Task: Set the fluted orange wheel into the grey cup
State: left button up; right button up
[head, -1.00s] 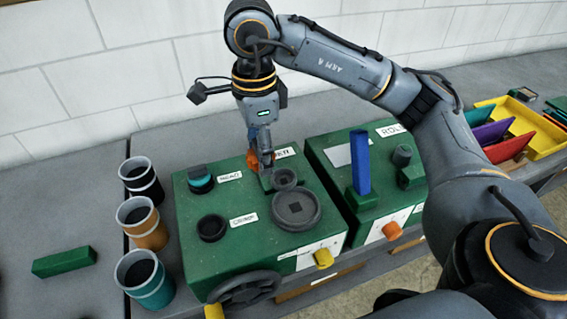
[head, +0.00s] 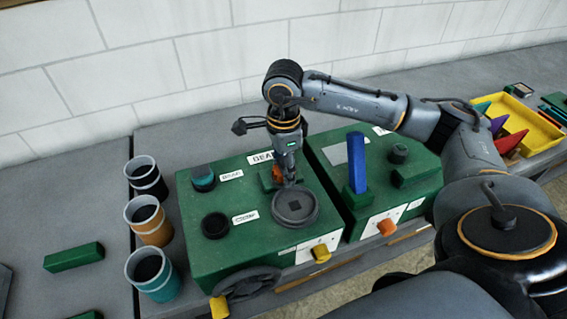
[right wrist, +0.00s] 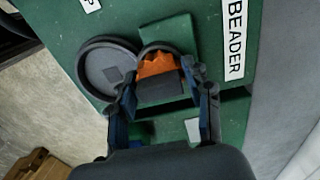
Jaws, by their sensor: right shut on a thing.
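The fluted orange wheel (right wrist: 158,66) is in my right gripper (right wrist: 163,96), whose fingers are shut on it from both sides. In the head view the wheel (head: 277,174) shows as a small orange patch beside the gripper tip (head: 288,181). The grey cup (right wrist: 153,47) shows as a curved rim just past the orange teeth in the right wrist view. The wheel overlaps the cup's opening there; I cannot tell whether it is inside or just above. In the head view the gripper mostly hides the cup. My left gripper is not in view.
A wide round grey dish (head: 295,207) sits close to the gripper on the green BEADER box (head: 240,245). Dark round knobs stand left of it. A blue upright bar (head: 357,163) stands on the neighbouring green box. Several cups line the left side.

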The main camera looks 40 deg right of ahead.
jog(key=shift+f, duration=0.15)
jog(key=o, duration=1.2)
jog(key=shift+r, duration=0.25)
jog(key=shift+w+r, duration=0.1)
jog(key=shift+r, duration=0.15)
notch_tip(320, 180, up, 10)
jog(key=b, duration=0.3)
jog(key=shift+r, duration=0.7)
